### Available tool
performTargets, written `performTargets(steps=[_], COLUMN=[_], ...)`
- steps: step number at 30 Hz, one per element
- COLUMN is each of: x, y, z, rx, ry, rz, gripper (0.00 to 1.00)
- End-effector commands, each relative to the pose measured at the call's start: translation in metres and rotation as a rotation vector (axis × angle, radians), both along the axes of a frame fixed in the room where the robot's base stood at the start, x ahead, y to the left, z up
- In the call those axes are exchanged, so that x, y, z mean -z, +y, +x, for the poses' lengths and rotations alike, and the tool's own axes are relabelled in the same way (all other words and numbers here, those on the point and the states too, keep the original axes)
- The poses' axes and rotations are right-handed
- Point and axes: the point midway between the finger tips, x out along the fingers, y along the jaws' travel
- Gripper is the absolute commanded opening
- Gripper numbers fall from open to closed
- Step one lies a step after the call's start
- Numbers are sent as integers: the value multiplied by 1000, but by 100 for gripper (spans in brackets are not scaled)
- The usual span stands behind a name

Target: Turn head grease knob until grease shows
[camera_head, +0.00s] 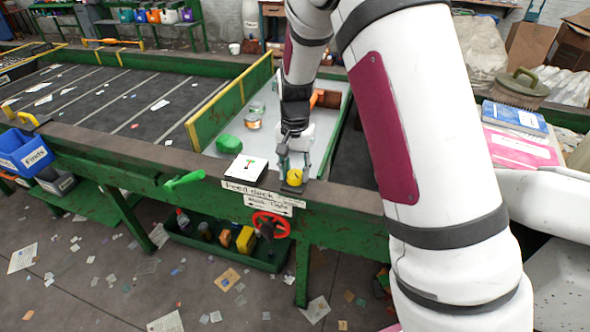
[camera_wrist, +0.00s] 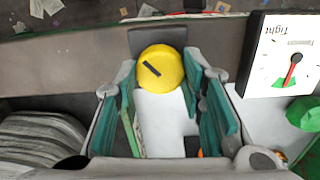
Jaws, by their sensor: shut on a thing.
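A round yellow knob (camera_head: 294,178) sits on a dark mount at the near edge of the feed deck. In the wrist view the knob (camera_wrist: 160,70) has one short black mark across its top, slanting down to the right. My gripper (camera_head: 293,168) points down at it. In the wrist view the teal-padded fingers of my gripper (camera_wrist: 163,78) stand on both sides of the knob and are shut on it. I see no grease around the knob; its underside is hidden.
A white tension gauge (camera_head: 246,169) stands left of the knob; its red needle also shows in the wrist view (camera_wrist: 291,70). A green handle (camera_head: 185,179) and red handwheel (camera_head: 270,225) project from the frame. A green lump (camera_head: 229,144) and jars lie on the white deck.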

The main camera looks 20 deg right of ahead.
Motion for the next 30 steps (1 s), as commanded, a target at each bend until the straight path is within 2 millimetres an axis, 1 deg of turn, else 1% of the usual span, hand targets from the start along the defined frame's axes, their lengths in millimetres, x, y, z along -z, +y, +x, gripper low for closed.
performTargets(steps=[13,14,15,16,26,30], x=[0,0,0,0,-1,-13], y=[0,0,0,0,0,0], z=[0,0,0,0,0,1], rx=[9,9,8,8,8,8], ry=[-1,-1,-1,-1,-1,-3], rz=[0,0,0,-1,0,0], gripper=[9,43,52,57,57,57])
